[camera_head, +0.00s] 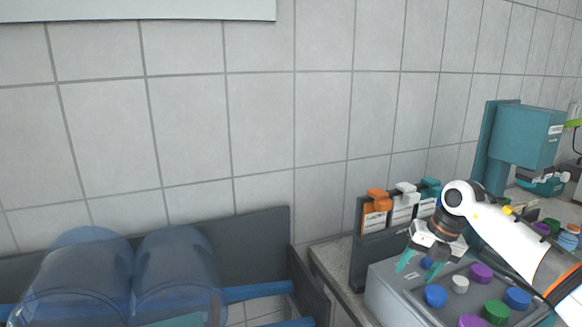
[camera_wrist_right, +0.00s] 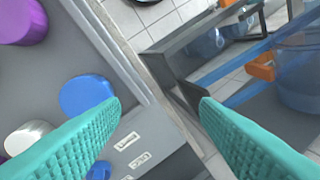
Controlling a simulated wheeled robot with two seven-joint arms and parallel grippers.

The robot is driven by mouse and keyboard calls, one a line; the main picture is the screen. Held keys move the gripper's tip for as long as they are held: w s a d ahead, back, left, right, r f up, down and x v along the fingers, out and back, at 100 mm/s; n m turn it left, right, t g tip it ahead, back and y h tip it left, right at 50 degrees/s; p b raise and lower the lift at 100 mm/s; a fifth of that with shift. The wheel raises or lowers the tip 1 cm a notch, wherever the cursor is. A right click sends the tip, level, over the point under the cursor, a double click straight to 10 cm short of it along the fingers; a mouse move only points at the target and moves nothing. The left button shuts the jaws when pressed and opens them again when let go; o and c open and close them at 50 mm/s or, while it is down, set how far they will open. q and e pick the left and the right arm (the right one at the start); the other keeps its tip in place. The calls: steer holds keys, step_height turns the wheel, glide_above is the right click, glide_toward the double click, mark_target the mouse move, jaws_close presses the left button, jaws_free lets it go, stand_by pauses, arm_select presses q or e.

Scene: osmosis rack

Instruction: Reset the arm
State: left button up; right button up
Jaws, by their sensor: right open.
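My right arm (camera_head: 505,232) comes in from the right in the head view. Its right gripper (camera_head: 418,268) has teal fingers, is open and empty, and hangs over the left end of a grey box with coloured caps. In the right wrist view the two teal fingers of the right gripper (camera_wrist_right: 160,105) are spread wide with nothing between them. Below them are the box edge and the floor gap beside the rack. My left gripper is not in the head view.
The grey box (camera_head: 385,290) bears several blue, purple, green and white caps. Orange, white and teal-topped bottles (camera_head: 402,205) stand behind it. Clear blue water jugs (camera_head: 180,275) lie in a dark rack (camera_head: 255,245) at left. A teal machine (camera_head: 525,135) stands at right.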

steer(key=s+a+t+y, duration=0.25)
steer(key=a+y, duration=0.45)
steer(key=a, duration=0.6)
steer(key=s+a+t+y, duration=0.25)
steer(key=a+y, duration=0.35)
steer(key=a, duration=0.7)
steer(key=s+d+f+m+t+h, duration=0.45)
steer(key=d+m+h, duration=0.3)
steer(key=m, duration=0.65)
steer(key=s+d+f+m+t+h, duration=0.4)
steer(key=d+m+h, duration=0.35)
steer(key=m, duration=0.65)
steer(key=s+d+f+m+g, duration=0.1)
steer(key=s+f+g, duration=0.35)
steer(key=s, duration=0.35)
steer(key=s+d+f+m+g+h, duration=0.1)
steer(key=s+f+m+g, duration=0.15)
steer(key=s+f, duration=0.4)
steer(key=s+d+f+g, duration=0.25)
steer(key=s+g, duration=0.25)
steer(key=s, duration=0.5)
step_height(320, 180, down, 28)
steer(key=s, duration=0.2)
steer(key=s+d+f+g, duration=0.2)
steer(key=s+f, duration=1.2)
steer(key=s, duration=0.1)
